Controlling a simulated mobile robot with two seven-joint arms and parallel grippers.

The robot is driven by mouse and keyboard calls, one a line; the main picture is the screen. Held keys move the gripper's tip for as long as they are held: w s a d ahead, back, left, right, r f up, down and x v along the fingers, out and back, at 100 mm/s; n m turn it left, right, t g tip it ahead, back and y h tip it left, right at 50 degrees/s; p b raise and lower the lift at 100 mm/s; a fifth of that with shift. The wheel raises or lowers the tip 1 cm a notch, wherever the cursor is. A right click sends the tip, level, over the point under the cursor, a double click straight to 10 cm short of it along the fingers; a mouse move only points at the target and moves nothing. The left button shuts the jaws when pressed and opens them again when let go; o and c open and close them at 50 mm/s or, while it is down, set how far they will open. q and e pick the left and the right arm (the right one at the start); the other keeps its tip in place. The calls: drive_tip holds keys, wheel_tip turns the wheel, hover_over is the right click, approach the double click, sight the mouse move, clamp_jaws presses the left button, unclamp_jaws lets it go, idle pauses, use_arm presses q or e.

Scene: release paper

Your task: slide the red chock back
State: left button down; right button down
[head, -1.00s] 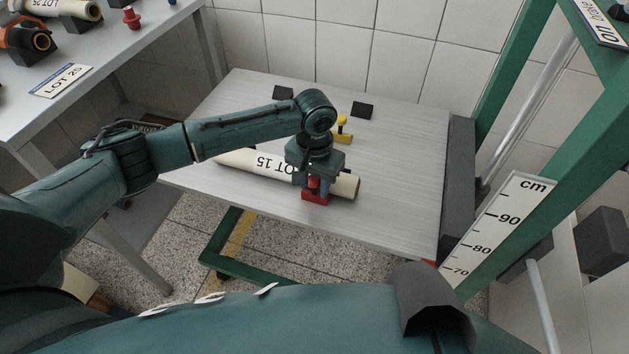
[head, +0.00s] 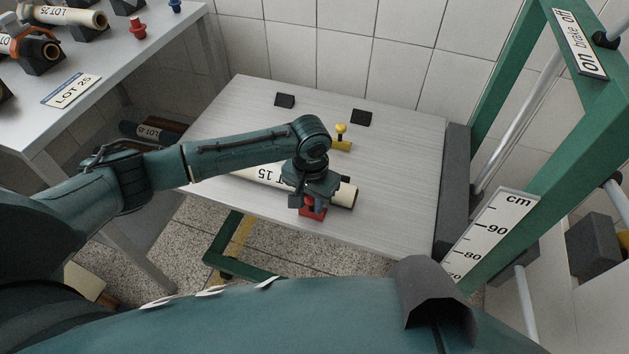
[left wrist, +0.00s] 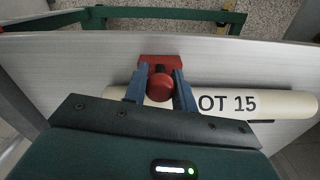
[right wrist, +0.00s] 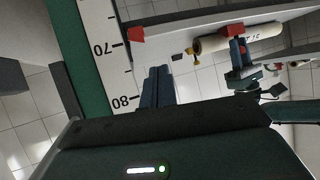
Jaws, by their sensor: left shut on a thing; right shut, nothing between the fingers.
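The red chock (head: 312,212) sits near the front edge of the pale table. Its flat base (left wrist: 160,62) and round knob (left wrist: 160,88) show in the left wrist view. My left gripper (head: 311,204) reaches down from above and is shut on the knob, one blue finger at each side. The cream roll marked LOT 15 (head: 262,175) lies along the table just behind the chock, partly hidden by my left gripper. In the left wrist view the roll (left wrist: 275,104) passes beside the fingers. My right gripper (right wrist: 158,84) is shut and empty, below the table edge in its wrist view.
A yellow chock (head: 341,143) and two black blocks (head: 285,100) (head: 361,118) stand farther back on the table. A green frame with a cm scale (head: 490,238) rises at the right. A bench (head: 110,85) with other rolls is at the left. The table's right part is clear.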

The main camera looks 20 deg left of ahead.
use_arm(q)
drive_tip(key=shift+s+r+p, duration=0.2)
drive_tip(key=shift+s+p, duration=0.8)
drive_tip(key=shift+s, duration=0.1)
drive_tip(key=shift+s+f, duration=0.1)
drive_tip(key=shift+s, duration=0.2)
drive_tip(key=shift+s+f, duration=0.1)
drive_tip(key=shift+f, duration=0.15)
drive_tip(key=c, duration=1.6)
unclamp_jaws()
drive_tip(key=o, duration=0.5)
drive_tip(key=shift+s+r, duration=0.1)
drive_tip(key=shift+c, duration=0.2)
use_arm(e)
drive_tip(key=shift+d+r+g, duration=0.3)
drive_tip(key=shift+d+r, duration=0.15)
drive_tip(key=shift+d, duration=0.1)
use_arm(q)
drive_tip(key=shift+r, duration=0.1)
